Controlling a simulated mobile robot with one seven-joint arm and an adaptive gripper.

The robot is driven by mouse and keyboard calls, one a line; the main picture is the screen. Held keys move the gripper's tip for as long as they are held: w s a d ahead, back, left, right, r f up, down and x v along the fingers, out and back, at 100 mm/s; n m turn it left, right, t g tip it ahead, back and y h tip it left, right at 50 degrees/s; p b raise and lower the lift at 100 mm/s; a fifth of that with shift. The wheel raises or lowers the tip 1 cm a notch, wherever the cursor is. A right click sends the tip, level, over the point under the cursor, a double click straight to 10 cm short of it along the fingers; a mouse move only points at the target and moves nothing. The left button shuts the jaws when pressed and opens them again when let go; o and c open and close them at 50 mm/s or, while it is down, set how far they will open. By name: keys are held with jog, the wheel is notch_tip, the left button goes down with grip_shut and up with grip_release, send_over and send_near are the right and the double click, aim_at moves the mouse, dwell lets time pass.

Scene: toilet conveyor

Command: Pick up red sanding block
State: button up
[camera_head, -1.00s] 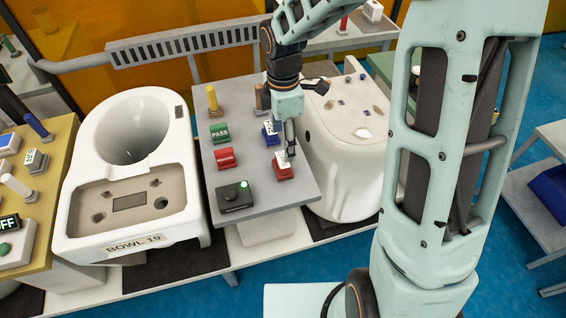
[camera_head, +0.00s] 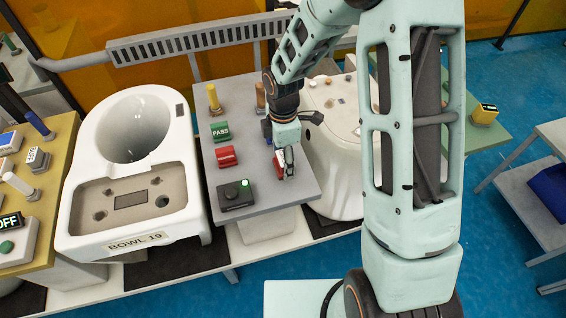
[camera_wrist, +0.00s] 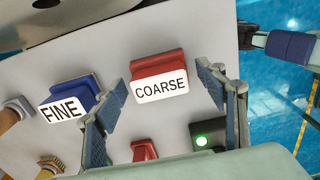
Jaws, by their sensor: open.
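The red sanding block (camera_wrist: 160,77) has a white front labelled COARSE and sits on the grey table. In the wrist view it lies between and a little beyond the two fingers of my open gripper (camera_wrist: 162,108). In the head view my gripper (camera_head: 285,160) is down over the block (camera_head: 279,170), which is mostly hidden behind the fingers. I cannot tell whether a finger touches it.
A blue block (camera_wrist: 72,98) labelled FINE sits beside the red one. The grey table (camera_head: 275,202) also holds a red stamp (camera_head: 225,156), a green PASS stamp (camera_head: 220,131) and a black box with a green light (camera_head: 236,195). White toilet bowls stand on both sides.

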jog(key=shift+c, duration=0.6)
jog(key=c, duration=1.2)
jog(key=shift+r, duration=0.1)
jog(key=shift+w+r, duration=0.1)
jog(key=shift+r, duration=0.35)
notch_tip(320, 180, up, 2)
jog(key=shift+r, duration=0.25)
jog(key=shift+s+d+r+b, duration=0.1)
jog(key=shift+s+r+b, duration=0.05)
jog(key=shift+s+r, duration=1.85)
jog(key=shift+s+r+b, duration=0.1)
jog(key=shift+s+r, duration=1.05)
jog(key=shift+s, duration=1.6)
jog(key=shift+s+d+r+b, duration=0.1)
jog(key=shift+s+r+b, duration=0.05)
jog(key=shift+s+r, duration=1.85)
